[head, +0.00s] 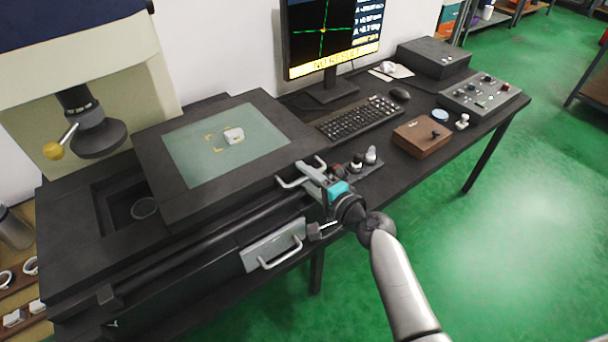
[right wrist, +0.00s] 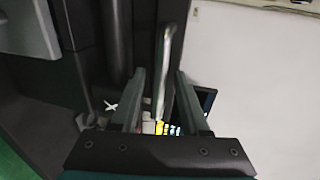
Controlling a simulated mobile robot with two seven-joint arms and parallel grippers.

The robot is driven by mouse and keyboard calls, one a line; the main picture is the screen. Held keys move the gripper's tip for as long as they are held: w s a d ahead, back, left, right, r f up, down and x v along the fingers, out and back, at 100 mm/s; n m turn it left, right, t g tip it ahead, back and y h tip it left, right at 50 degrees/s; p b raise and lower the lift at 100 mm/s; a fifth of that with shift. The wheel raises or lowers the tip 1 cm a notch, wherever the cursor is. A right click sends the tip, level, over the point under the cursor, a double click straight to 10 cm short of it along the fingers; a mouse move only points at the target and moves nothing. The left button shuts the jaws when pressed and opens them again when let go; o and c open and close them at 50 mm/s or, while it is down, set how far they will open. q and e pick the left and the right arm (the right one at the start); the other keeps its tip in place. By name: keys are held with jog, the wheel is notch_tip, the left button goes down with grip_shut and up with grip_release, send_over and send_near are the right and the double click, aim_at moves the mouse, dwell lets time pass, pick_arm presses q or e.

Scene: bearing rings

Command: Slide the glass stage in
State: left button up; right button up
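The glass stage (head: 270,112) is a dark frame around a greenish glass pane, right of the microscope's lens (head: 98,138) in the head view. A small pale part (head: 234,135) lies on the glass inside yellow corner marks. A metal bar handle (head: 287,183) is at the stage's front right edge. My right gripper (head: 305,173) is at this handle. In the right wrist view, the handle (right wrist: 164,62) runs between the fingers of my right gripper (right wrist: 159,73), which are open with gaps on both sides. My left gripper is not in view.
A dark recess with a ring (head: 145,208) is open left of the stage. A grey plate with another handle (head: 280,258) is on the bench front. A keyboard (head: 360,118), monitor (head: 330,35), wooden box (head: 422,136) and small knobs (head: 370,155) stand to the right.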

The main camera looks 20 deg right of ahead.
grip_shut()
dwell(1.3)
